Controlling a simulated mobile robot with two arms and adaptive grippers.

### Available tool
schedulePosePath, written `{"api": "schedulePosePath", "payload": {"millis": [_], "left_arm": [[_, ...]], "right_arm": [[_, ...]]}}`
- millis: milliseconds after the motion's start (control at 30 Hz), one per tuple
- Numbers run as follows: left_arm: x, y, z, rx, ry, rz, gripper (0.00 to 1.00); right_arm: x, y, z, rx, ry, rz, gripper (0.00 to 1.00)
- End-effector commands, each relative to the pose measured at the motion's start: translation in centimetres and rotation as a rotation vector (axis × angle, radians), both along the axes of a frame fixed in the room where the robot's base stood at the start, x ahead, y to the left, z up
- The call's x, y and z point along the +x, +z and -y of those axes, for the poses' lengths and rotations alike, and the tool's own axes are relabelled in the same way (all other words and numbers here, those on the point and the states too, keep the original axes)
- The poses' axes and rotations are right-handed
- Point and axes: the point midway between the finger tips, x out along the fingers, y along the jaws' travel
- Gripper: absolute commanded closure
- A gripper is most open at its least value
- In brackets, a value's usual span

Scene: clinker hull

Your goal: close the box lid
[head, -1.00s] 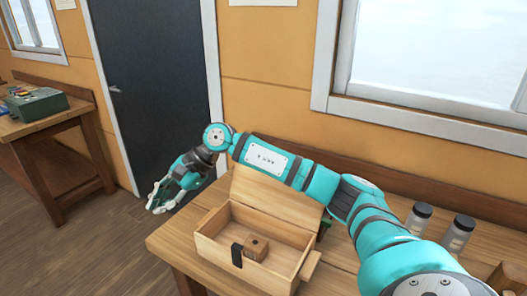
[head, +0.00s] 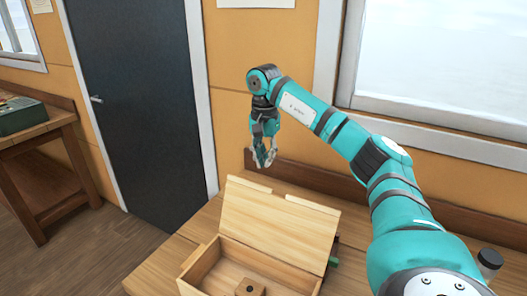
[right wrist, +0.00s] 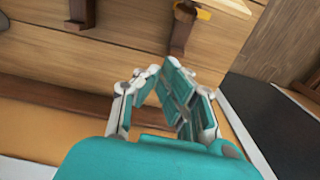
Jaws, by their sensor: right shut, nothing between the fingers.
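The wooden box (head: 205,266) stands on the table with its lid (head: 280,225) raised and tilted back, so the box is open. Its front is cut off by the bottom edge of the head view. A small wooden block (head: 248,289) lies inside. My right gripper (head: 263,164) hangs fingers down, just above the lid's upper left edge in the picture, and looks apart from it. Its fingers also show in the right wrist view (right wrist: 163,70), shut and empty. My left gripper is not in view.
The table (head: 200,226) has clear wood left of the box. A low wooden rail (head: 310,183) runs along the orange wall behind it. A dark-capped jar (head: 489,261) stands at the right. A green object (head: 333,262) shows beside the box.

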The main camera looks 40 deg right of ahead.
Motion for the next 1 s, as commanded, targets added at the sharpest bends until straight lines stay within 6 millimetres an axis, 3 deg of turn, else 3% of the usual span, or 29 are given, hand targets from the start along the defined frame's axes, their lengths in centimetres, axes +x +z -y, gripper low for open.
{"api": "schedulePosePath", "payload": {"millis": [100,267,300,533,1000], "left_arm": [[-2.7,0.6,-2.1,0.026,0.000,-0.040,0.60],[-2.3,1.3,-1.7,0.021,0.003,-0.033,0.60],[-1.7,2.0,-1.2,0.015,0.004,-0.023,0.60],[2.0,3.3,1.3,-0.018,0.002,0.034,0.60],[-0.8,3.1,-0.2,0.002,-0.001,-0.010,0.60]], "right_arm": [[-0.1,-2.6,0.1,-0.001,-0.001,-0.006,1.00],[-0.1,-5.8,0.1,0.000,-0.002,-0.004,1.00],[-0.2,-4.9,-0.8,0.001,0.005,0.002,1.00],[-0.8,-4.3,-3.2,0.001,0.002,0.002,1.00],[-1.0,-4.3,-3.6,-0.001,-0.001,0.001,1.00]]}}
